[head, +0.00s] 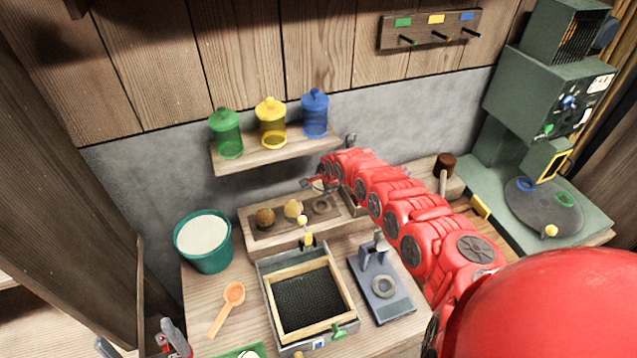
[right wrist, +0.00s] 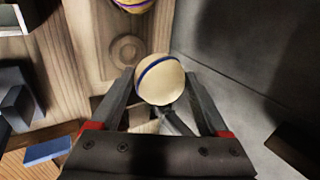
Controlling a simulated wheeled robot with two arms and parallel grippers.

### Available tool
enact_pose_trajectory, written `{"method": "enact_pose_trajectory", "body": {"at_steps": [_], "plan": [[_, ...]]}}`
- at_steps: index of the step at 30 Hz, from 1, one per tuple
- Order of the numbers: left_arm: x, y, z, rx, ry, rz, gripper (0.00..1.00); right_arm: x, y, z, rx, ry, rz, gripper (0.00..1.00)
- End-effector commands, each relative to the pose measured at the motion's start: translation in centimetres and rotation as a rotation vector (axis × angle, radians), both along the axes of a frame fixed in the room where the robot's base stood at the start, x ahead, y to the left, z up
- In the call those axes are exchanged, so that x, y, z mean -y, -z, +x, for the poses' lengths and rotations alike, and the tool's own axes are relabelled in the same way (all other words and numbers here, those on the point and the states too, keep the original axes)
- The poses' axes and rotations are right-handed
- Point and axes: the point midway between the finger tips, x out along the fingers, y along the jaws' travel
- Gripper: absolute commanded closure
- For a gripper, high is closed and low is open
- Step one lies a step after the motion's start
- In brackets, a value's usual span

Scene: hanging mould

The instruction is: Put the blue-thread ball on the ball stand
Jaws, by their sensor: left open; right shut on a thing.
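The blue-thread ball (right wrist: 160,82), cream with a dark blue band, is between the fingers of my right gripper (right wrist: 158,100) in the right wrist view. My right gripper is shut on it. In the head view my right gripper (head: 320,184) is over the right end of the wooden ball stand (head: 250,226), and the ball is mostly hidden there. The stand holds a brown ball (head: 265,217) and a yellowish ball (head: 293,208). Its right-hand round seat (head: 321,205) is empty; it also shows in the right wrist view (right wrist: 127,52). My left gripper (head: 140,345) is open and empty, low at the left.
A wall shelf (head: 262,152) with green, yellow and blue jars is above the stand. A teal bucket (head: 203,243) is left of it. A framed mesh tray (head: 308,300) and a grey device (head: 382,285) stand in front. My right arm covers the area to the right.

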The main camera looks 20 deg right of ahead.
Motion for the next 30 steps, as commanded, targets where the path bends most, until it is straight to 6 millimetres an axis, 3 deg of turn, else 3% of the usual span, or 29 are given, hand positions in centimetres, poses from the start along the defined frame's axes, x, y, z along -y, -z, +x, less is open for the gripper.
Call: {"method": "enact_pose_trajectory", "body": {"at_steps": [13,22,30], "plan": [[0.0,5.9,0.0,0.0,0.0,0.0,0.0,0.0,5.1,0.0,0.0,0.001,0.0,0.81],[0.0,6.3,0.0,0.0,0.0,0.0,0.0,0.0,7.5,0.1,0.001,0.001,0.0,0.81],[0.0,6.3,0.0,0.0,0.0,0.0,0.0,0.0,7.9,0.0,-0.002,0.001,0.001,0.82]]}}
